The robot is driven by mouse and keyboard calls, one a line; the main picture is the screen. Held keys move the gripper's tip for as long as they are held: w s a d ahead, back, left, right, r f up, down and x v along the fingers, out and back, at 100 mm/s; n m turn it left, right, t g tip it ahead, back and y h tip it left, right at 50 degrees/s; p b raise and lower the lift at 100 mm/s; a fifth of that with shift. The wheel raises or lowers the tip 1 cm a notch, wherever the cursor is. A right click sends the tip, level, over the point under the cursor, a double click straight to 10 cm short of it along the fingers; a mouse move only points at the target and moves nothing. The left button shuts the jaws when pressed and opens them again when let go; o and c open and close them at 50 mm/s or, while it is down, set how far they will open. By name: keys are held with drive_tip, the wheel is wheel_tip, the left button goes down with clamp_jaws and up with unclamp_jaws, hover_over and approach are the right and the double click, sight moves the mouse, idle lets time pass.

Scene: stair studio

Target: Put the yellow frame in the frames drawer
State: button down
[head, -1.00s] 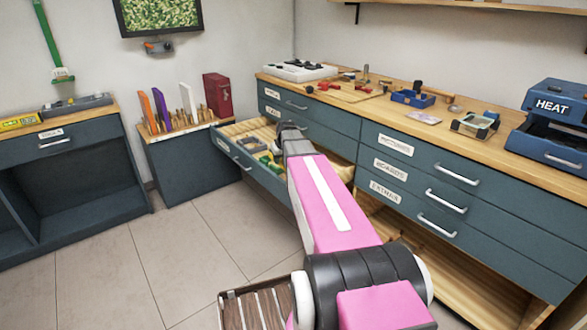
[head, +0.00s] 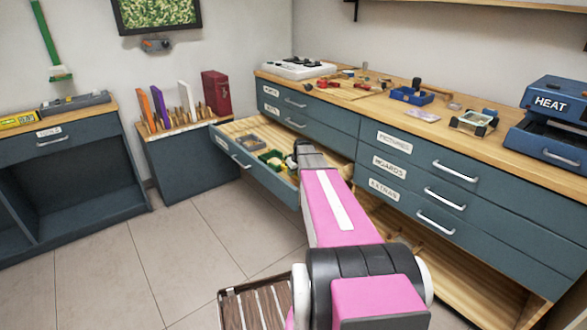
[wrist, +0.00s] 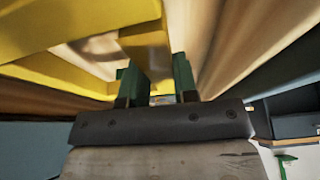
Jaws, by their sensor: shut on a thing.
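The yellow frame (wrist: 70,27) fills the upper left of the wrist view, with an opening in its middle. My gripper (wrist: 159,72) has green fingers, shut on one edge of it. In the head view my arm reaches over the open drawer (head: 256,178), and my gripper's end is at the drawer's right part. Green and yellow pieces (head: 271,157) show beside it; which are fingers, frame or drawer contents I cannot tell. The drawer's small label is unreadable. Whether the frame touches the drawer floor is hidden.
A grey frame (head: 250,140) lies in the drawer to the left. A low cabinet with upright panels (head: 185,155) stands left of the drawer.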

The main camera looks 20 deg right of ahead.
sight(294, 184)
drive_tip(key=shift+f, duration=2.3)
drive_tip(key=shift+w+a+f, duration=0.1)
drive_tip(key=shift+f, duration=0.2)
drive_tip(key=shift+w+d+f, duration=0.1)
drive_tip(key=shift+d, duration=0.1)
drive_tip(key=c, duration=0.8)
unclamp_jaws()
drive_tip(key=shift+r, duration=0.2)
drive_tip(key=shift+w+v, duration=0.15)
drive_tip(key=shift+v, duration=0.6)
drive_tip(key=shift+w+v, duration=0.15)
drive_tip(key=shift+v, duration=0.6)
drive_tip(key=shift+a+r, duration=0.1)
drive_tip(key=shift+r, duration=1.15)
drive_tip(key=shift+a+r, duration=0.15)
drive_tip(key=shift+r, duration=1.1)
